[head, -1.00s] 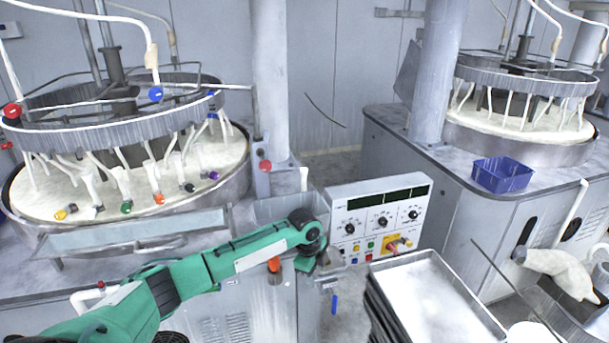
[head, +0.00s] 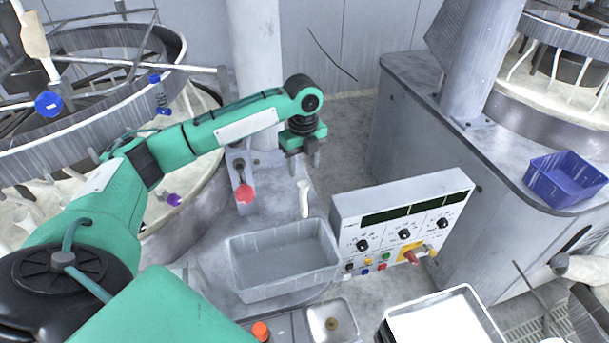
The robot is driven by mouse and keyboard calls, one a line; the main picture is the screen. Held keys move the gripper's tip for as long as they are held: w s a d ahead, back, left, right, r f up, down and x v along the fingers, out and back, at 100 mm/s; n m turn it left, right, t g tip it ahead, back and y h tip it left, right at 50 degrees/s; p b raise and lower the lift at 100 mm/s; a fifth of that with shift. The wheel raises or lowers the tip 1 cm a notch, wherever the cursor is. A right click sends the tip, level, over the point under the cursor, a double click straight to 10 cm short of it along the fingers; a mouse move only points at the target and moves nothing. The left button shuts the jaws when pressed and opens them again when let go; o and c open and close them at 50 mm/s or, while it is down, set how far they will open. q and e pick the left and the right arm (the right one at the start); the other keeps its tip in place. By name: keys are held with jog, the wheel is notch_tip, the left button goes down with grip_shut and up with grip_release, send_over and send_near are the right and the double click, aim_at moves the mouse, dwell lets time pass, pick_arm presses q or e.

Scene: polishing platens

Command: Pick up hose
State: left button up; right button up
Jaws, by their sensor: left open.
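A short white hose end (head: 304,198) stands upright at the back edge of a grey basin, between the left platen machine and the control panel. The rest of the hose is not visible. My left gripper (head: 305,165) is open and empty, fingers pointing down. In the picture it is just above the hose end, apart from it. I cannot tell how far apart they are in depth. My right gripper is not in view.
A grey basin (head: 284,266) lies in front of the hose. A control panel (head: 402,228) with knobs stands to its right, and a red knob (head: 244,192) to its left. A blue bin (head: 565,178) sits on the right machine. The floor behind is clear.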

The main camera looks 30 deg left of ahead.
aim_at(303, 184)
pick_arm(q)
jog(key=shift+w+a+r, duration=0.1)
jog(key=shift+w, duration=0.05)
jog(key=shift+f+p, duration=0.3)
jog(key=shift+p, duration=0.05)
jog(key=f, duration=0.1)
jog(key=f+p, duration=0.1)
jog(key=f, duration=0.1)
jog(key=shift+s+d, duration=0.2)
jog(key=shift+s, duration=0.15)
notch_tip(303, 184, down, 4)
jog(key=shift+w+a+r+p, duration=0.1)
jog(key=shift+w+p, duration=0.05)
jog(key=shift+p, duration=0.55)
jog(key=shift+f, duration=0.3)
jog(key=shift+s+f+p, duration=0.2)
jog(key=shift+f+p, duration=0.6)
jog(key=shift+p, duration=0.3)
notch_tip(303, 184, down, 3)
jog(key=shift+p, duration=0.75)
jog(key=shift+f, duration=0.25)
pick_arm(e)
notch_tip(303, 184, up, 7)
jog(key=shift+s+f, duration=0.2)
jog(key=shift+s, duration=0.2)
